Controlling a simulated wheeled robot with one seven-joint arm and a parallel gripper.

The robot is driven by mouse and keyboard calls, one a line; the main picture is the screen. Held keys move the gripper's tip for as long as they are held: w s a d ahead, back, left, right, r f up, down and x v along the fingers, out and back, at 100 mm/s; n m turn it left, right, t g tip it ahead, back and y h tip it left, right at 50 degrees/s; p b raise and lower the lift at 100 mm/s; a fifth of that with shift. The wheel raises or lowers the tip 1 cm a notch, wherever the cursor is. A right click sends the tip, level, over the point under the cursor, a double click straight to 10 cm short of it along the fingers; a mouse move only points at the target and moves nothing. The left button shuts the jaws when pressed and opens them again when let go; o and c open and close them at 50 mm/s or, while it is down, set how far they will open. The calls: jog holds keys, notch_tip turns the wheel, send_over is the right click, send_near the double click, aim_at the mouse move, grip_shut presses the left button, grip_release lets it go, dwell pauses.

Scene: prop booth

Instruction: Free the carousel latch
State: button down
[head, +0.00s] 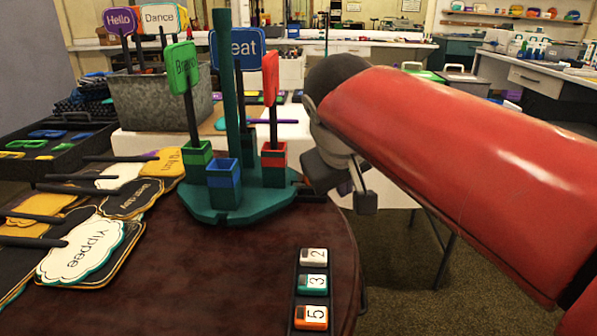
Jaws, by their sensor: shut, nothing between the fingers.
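The carousel (236,205) is a teal base on the dark round table, with a tall central post. My gripper (352,192) is just right of the carousel, over the table's right edge. It is shut and empty. Its dark body covers part of the area beside the red socket, and I cannot tell whether it touches the latch.
A dark strip with number blocks 2, 3 and 5 (312,282) lies at the table's front right. Sign paddles (80,250) cover the table's left side. A metal bin (165,98) of signs stands behind. The table's front middle (210,285) is clear.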

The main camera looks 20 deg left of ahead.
jog(key=a+r+n, duration=0.2)
jog(key=a+r, duration=0.1)
jog(key=a, duration=0.9)
jog(key=shift+t+y, duration=0.4)
jog(key=shift+f, duration=0.1)
send_near(302, 184)
jog(key=a+f, duration=0.1)
jog(key=s+a+f, duration=0.1)
jog(key=f, duration=0.1)
jog(key=shift+a+f+b, duration=0.3)
jog(key=shift+w+d, duration=0.35)
jog(key=shift+w, duration=0.25)
jog(key=shift+w+d, duration=0.35)
jog(key=shift+w, duration=0.3)
jog(key=shift+w+d, duration=0.35)
jog(key=shift+w, duration=0.25)
jog(key=shift+w+d, duration=0.25)
jog(key=shift+d, duration=0.9)
jog(key=shift+a, duration=0.1)
